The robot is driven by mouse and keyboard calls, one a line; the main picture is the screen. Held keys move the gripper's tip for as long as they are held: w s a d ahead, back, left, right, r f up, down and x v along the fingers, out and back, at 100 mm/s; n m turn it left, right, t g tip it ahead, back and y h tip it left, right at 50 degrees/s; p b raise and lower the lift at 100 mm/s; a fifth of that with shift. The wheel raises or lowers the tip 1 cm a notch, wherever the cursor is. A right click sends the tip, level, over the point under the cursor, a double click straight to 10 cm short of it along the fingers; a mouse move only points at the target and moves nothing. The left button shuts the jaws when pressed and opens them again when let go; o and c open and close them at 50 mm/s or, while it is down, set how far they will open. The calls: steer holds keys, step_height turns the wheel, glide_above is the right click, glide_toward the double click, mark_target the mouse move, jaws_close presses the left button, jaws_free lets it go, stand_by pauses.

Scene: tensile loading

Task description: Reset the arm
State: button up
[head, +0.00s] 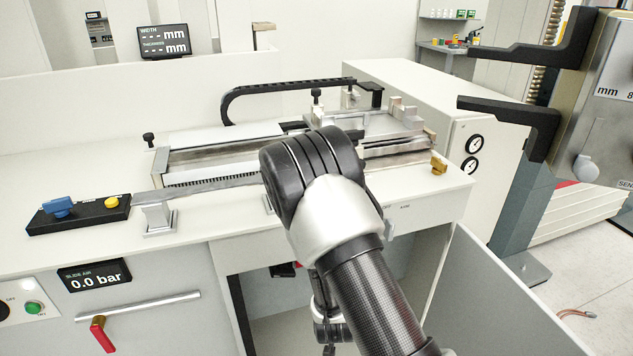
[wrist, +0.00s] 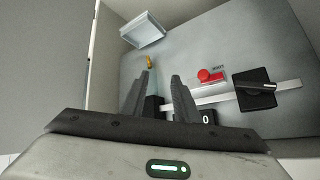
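My arm crosses the middle of the head view, with its black and silver joint in front of the bench machine. My gripper (wrist: 161,74) shows in the wrist view with its two dark fingers apart and nothing held between them. They point toward a grey panel (wrist: 190,50). A red button (wrist: 208,76) and a black knob with a lever (wrist: 256,89) lie to the right of the fingers. In the head view, the gripper itself cannot be made out clearly behind the arm.
The white bench (head: 60,165) carries a slide machine (head: 225,155) and a black block (head: 80,214) with blue and yellow knobs. A red-handled valve (head: 102,335) and a "0.0 bar" display (head: 94,275) are on its front. Black jaws (head: 515,115) jut in at right. A pale box (wrist: 142,30) shows in the wrist view.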

steer(key=s+r+n+g+y, duration=0.1)
steer(key=s+r+y, duration=0.1)
steer(key=r, duration=1)
steer(key=s+r+n+g+y, duration=0.1)
steer(key=s+r, duration=0.2)
steer(key=r, duration=0.9)
steer(key=s+d+r+n+g+h+p, duration=0.15)
steer(key=s+d+r, duration=0.25)
steer(key=s+r, duration=0.45)
steer(key=s+d+r+n, duration=0.25)
steer(key=s+r, duration=0.35)
steer(key=s, duration=0.6)
step_height(320, 180, up, 16)
steer(key=p, duration=1.5)
steer(key=shift+w+d+m, duration=0.25)
steer(key=shift+w+m, duration=0.05)
steer(key=shift+m, duration=0.1)
